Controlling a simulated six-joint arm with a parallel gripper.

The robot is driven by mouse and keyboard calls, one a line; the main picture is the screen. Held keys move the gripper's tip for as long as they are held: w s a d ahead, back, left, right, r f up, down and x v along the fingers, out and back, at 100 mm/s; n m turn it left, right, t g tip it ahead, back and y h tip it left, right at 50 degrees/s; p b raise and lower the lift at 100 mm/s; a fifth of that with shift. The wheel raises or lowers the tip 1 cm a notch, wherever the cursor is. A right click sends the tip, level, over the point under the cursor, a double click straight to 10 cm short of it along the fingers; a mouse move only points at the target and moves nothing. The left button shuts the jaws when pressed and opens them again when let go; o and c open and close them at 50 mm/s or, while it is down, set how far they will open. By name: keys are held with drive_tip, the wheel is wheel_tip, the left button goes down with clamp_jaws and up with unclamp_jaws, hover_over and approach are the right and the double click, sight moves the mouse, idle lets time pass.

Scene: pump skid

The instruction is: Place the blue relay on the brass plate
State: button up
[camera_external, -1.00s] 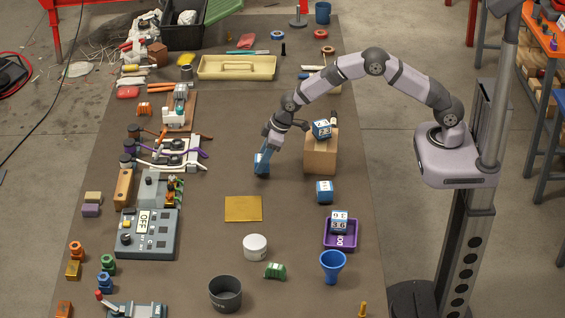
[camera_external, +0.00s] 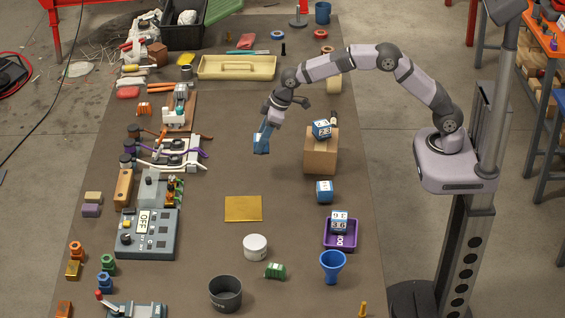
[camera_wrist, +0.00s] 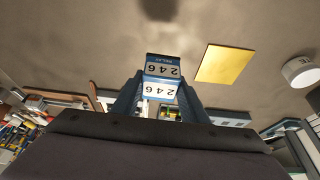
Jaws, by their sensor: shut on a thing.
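My gripper (camera_external: 264,138) is shut on a blue relay (camera_external: 261,146) and holds it above the brown mat. In the wrist view the relay (camera_wrist: 162,68) sits between the two fingers (camera_wrist: 160,98), its white faces marked 246. The brass plate (camera_external: 243,208) lies flat and bare on the mat, below the gripper in the outside view. The plate (camera_wrist: 225,64) also shows in the wrist view, right of the relay and apart from it. Another blue relay (camera_external: 325,191) stands on the mat, one (camera_external: 321,129) is on a cardboard box, and one (camera_external: 339,221) is in a purple tray.
The cardboard box (camera_external: 320,155) stands right of my gripper. The mat between gripper and plate is clear.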

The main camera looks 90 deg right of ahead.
drive_tip(key=w+a, duration=0.3)
drive_tip(key=a, duration=1)
drive_tip(key=shift+a+r+p, duration=0.35)
drive_tip(key=shift+r+p, duration=0.05)
drive_tip(key=shift+r, duration=0.05)
drive_tip(key=shift+f, duration=0.1)
drive_tip(key=p, duration=0.3)
hover_over(253, 202)
drive_tip(key=shift+f, duration=4.9)
drive_tip(key=shift+f, duration=0.1)
